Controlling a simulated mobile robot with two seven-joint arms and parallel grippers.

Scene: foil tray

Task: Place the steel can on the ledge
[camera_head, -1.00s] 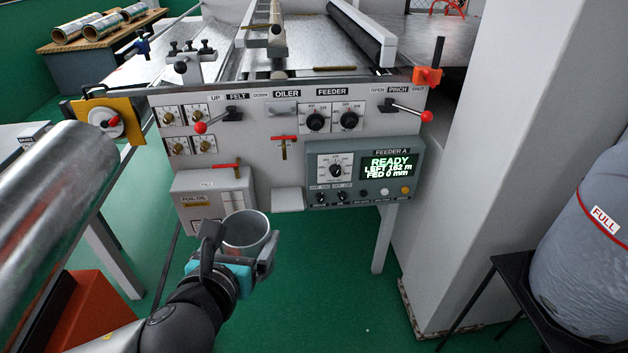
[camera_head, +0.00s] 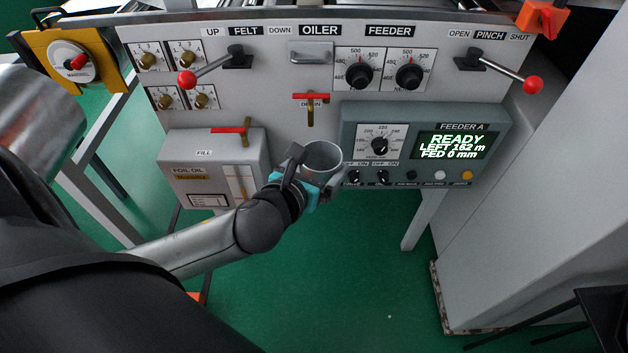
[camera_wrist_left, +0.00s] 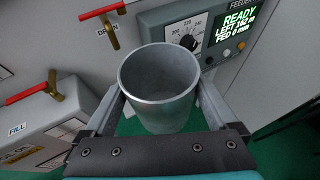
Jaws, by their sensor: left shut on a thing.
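The steel can (camera_head: 322,158) is an open-topped, empty-looking grey metal cup. It stands roughly upright in my left gripper (camera_head: 318,182), just in front of the machine panel and below the drain valve. In the left wrist view the can (camera_wrist_left: 160,88) sits between the two fingers of the gripper (camera_wrist_left: 162,108), which is shut on its sides. The ledge is not visible now; the can and gripper cover the part of the panel below the drain valve. I cannot tell whether the can touches anything beneath it. My right gripper is not in view.
The foil oil box (camera_head: 215,165) is left of the can and the Feeder A box (camera_head: 425,145) is close on its right. The red-handled drain valve (camera_head: 310,105) is just above. Red-knobbed levers stick out higher up. Green floor lies open below.

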